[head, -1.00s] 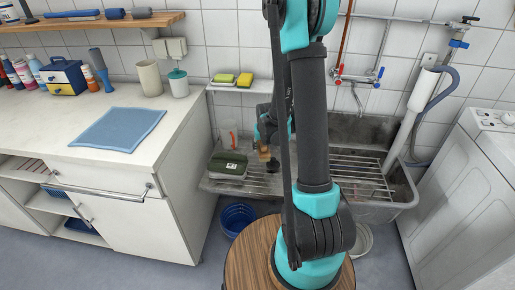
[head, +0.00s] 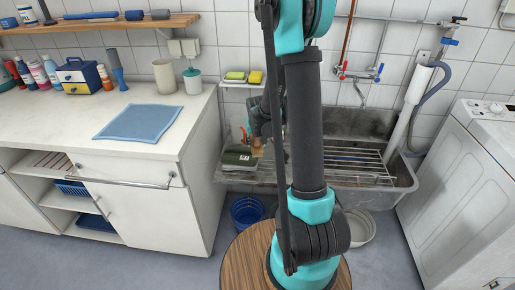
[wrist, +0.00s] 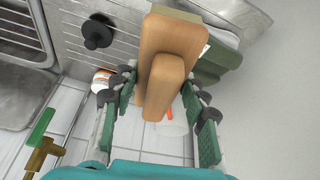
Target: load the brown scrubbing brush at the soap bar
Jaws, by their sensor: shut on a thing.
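My gripper (wrist: 163,100) is shut on the brown scrubbing brush (wrist: 172,48), a wooden block with a narrower raised grip between the fingers. In the head view the brush (head: 257,148) is small and partly hidden by my arm, at the right end of a dark green block (head: 238,158) that looks like the soap bar. The block lies on the left drainboard of the sink. In the wrist view the green block (wrist: 213,62) shows behind and to the right of the brush.
A black plug (wrist: 97,32) lies on the ribbed drainboard (wrist: 70,60). An orange-and-white container (wrist: 102,78) and a brass tap with a green handle (wrist: 40,142) are nearby. Sponges (head: 236,76) sit on a wall shelf above. The counter (head: 60,120) stands to the left, the washing machine (head: 470,170) to the right.

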